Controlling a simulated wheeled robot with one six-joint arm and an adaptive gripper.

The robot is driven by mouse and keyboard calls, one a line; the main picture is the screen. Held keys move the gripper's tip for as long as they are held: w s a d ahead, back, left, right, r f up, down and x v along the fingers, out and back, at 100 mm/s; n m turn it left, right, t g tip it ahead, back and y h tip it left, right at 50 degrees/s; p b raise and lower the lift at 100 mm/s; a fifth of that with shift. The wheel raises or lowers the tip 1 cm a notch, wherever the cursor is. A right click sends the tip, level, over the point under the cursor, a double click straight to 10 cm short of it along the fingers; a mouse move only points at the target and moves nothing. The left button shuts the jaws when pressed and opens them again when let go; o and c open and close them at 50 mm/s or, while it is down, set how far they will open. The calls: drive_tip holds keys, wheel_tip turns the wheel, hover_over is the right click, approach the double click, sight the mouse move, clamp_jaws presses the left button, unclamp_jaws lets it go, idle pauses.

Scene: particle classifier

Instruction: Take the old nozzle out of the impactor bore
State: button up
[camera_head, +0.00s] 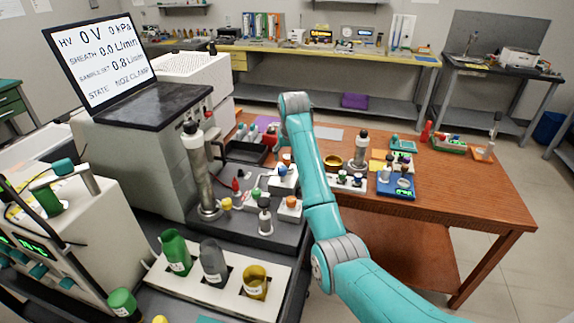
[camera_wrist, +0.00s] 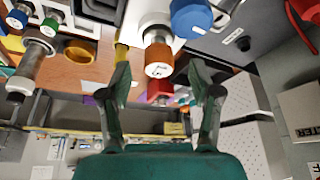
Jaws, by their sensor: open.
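In the wrist view, which looks upside down, my gripper (camera_wrist: 161,85) is open, with its two fingers apart and nothing between the tips. Just beyond the tips, an orange-brown cylinder (camera_wrist: 159,62) with a marked end face sticks out of a white block (camera_wrist: 148,14). It looks like the nozzle in the impactor bore, but I cannot tell for sure. A blue knob (camera_wrist: 190,17) is beside it. In the head view, a white block (camera_head: 284,184) with a blue knob is below my arm's end; my fingers are not clear there.
A tall metal cylinder (camera_head: 202,172) stands left of the blocks. A screen (camera_head: 100,62) reads 0 V, 0 kPa and a nozzle clamp state. A white rack (camera_head: 218,292) holds several bottles in front. The wooden table (camera_head: 470,205) has bare room at right.

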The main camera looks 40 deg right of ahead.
drive_tip(key=shift+x, duration=1.4)
drive_tip(key=shift+d, duration=0.1)
clamp_jaws()
